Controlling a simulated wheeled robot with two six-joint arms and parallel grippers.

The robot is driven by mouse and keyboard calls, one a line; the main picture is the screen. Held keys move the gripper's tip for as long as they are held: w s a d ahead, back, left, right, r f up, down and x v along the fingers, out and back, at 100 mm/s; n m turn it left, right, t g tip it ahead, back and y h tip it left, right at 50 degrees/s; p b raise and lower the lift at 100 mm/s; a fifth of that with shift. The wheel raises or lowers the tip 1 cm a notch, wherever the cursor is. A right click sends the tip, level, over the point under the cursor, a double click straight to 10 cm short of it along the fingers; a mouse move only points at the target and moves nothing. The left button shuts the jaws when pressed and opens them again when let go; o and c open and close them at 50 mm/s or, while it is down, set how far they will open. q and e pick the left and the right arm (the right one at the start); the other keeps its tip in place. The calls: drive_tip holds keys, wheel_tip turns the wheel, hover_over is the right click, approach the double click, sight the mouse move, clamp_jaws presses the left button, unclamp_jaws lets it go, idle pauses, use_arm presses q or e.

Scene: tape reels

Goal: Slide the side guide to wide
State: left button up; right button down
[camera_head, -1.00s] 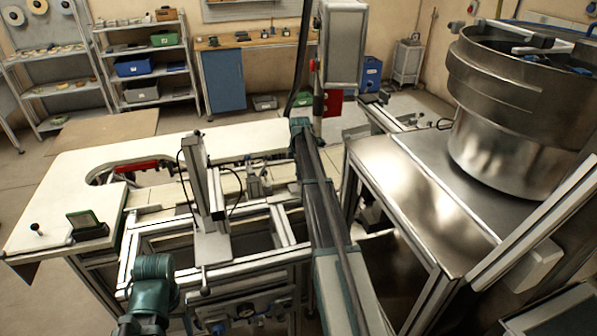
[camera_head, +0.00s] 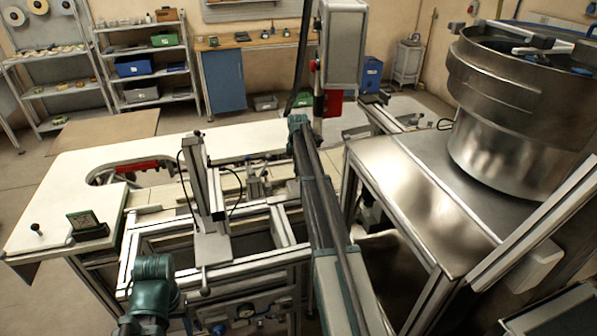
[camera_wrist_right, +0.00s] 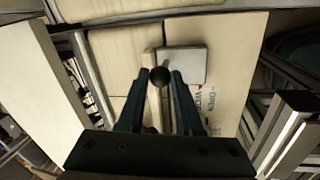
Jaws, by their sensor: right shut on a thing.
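The side guide (camera_wrist_right: 148,62) shows in the right wrist view as a narrow pale bar beside a small light grey plate (camera_wrist_right: 188,67). A dark round knob (camera_wrist_right: 160,76) stands at it. My right gripper (camera_wrist_right: 164,80) is shut on the knob, one dark finger on each side. In the head view my right gripper (camera_head: 298,124) is at the end of the long arm, over the far part of the pale table; the guide and knob cannot be made out there. My left arm shows only as a teal joint at the lower left; its gripper is out of view.
Printed lettering (camera_wrist_right: 203,100) lies on the pale surface right of the knob. A metal upright (camera_head: 203,185) stands left of my right arm. A steel bowl feeder (camera_head: 520,105) stands at the right. A small green panel (camera_head: 87,222) stands on the table's left end.

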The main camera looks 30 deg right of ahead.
drive_tip(key=shift+w, duration=0.1)
drive_tip(key=c, duration=0.6)
unclamp_jaws()
drive_tip(key=r+p, duration=0.4)
drive_tip(key=s+r+p, duration=0.1)
drive_tip(key=r+p, duration=0.4)
drive_tip(key=s+a+r+p, duration=0.1)
drive_tip(key=r+p, duration=0.3)
drive_tip(key=shift+s+r+p, duration=0.25)
drive_tip(key=shift+r+p, duration=0.05)
drive_tip(key=shift+f, duration=0.1)
